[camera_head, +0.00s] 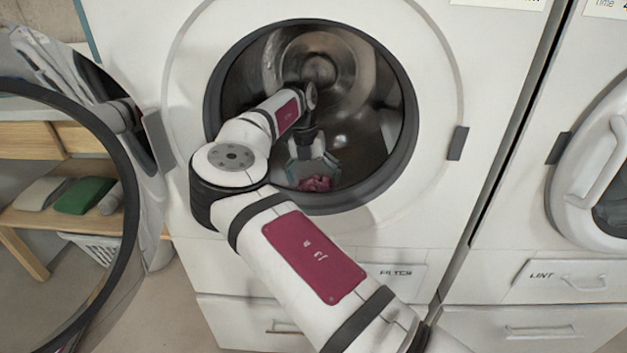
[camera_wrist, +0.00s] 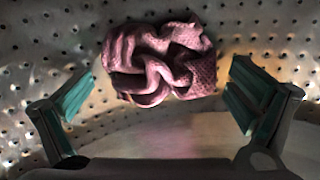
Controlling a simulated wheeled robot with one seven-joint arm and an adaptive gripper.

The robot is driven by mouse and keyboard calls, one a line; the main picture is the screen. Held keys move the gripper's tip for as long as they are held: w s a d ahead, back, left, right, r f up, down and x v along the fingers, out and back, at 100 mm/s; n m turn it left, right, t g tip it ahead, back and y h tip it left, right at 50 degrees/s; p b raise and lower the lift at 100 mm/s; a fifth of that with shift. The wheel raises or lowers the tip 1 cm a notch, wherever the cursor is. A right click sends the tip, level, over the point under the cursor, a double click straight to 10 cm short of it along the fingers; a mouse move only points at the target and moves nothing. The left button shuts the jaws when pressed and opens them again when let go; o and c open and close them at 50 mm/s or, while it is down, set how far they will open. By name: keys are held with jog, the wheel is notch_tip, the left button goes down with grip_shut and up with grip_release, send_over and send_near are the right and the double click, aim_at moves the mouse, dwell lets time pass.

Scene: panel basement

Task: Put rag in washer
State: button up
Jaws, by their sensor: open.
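The washer (camera_head: 440,95) stands in front of me with its round door opening facing me. Its door (camera_head: 135,180) is swung wide open to the left. My arm reaches through the opening, and my gripper (camera_head: 313,172) is inside the drum, pointing down. The rag (camera_head: 316,184) is pink and crumpled and lies in the drum by my fingertips. In the wrist view, the rag (camera_wrist: 160,62) rests on the perforated drum metal, ahead of and between my two spread green-padded fingers. I see a gap on both sides, so the fingers do not touch it.
The dark rim (camera_head: 408,150) of the opening surrounds my arm closely. A second machine (camera_head: 600,170) stands at the right with its door closed. At the left are a wooden shelf with a green folded cloth (camera_head: 84,195) and a white basket (camera_head: 98,250).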

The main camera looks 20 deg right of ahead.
aim_at(311, 179)
jog(key=shift+r, duration=0.15)
jog(key=r, duration=0.2)
jog(key=r+p, duration=0.1)
jog(key=r, duration=0.3)
jog(key=shift+w+a+p, duration=0.2)
jog(key=shift+a+p, duration=0.1)
jog(key=shift+p, duration=0.1)
jog(key=shift+a+r, duration=0.2)
jog(key=shift+r, duration=0.55)
